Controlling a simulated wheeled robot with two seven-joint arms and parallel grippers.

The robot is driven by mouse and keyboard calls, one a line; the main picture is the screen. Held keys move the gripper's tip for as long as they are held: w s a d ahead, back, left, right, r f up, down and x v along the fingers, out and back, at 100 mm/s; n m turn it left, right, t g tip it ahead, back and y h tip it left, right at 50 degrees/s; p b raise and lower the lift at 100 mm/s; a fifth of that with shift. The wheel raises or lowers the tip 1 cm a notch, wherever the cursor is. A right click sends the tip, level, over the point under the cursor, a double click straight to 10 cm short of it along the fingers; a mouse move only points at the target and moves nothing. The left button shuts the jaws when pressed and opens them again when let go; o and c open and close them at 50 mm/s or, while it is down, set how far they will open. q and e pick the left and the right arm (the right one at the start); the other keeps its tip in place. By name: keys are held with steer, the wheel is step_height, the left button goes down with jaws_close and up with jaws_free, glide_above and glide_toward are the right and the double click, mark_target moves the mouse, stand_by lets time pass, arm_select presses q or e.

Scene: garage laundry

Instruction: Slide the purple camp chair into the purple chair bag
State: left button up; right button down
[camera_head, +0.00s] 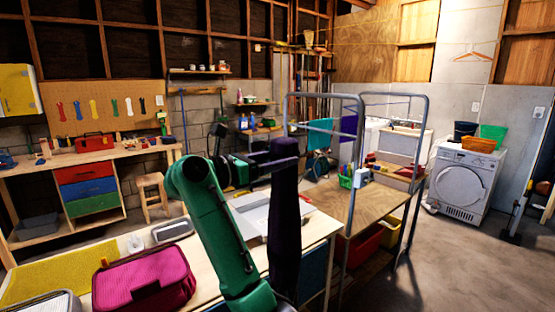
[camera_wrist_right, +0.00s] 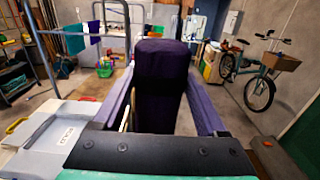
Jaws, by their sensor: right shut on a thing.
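A long dark purple bundle, which looks like the folded camp chair (camera_head: 284,225), hangs upright near the middle of the head view. It also fills the centre of the right wrist view (camera_wrist_right: 160,65). My right gripper (camera_head: 280,163) is shut on it near its upper end, with one finger on each side. The bundle has a thicker top section and a narrower length below. Its lower end is hidden at the bottom of the picture. I cannot make out the purple chair bag as a separate thing. My left gripper is not in view.
A workbench below holds a magenta case (camera_head: 145,280), a yellow mat (camera_head: 50,266) and a grey-white case (camera_head: 262,212). Open floor (camera_head: 455,270) lies to the right.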

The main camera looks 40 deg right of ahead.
mark_target(276, 180)
steer(key=shift+r, duration=0.1)
steer(key=shift+s+a+f+b, duration=0.2)
steer(key=shift+a+b, duration=0.1)
steer(key=shift+b, duration=0.1)
steer(key=shift+a+f, duration=0.1)
steer(key=shift+a, duration=0.15)
steer(key=shift+f+b, duration=0.15)
steer(key=shift+b, duration=0.15)
steer(key=shift+w+f+b, duration=0.1)
steer(key=shift+f+b, duration=0.65)
steer(key=shift+f, duration=0.1)
steer(key=shift+f+b, duration=1.2)
steer(key=shift+f, duration=0.1)
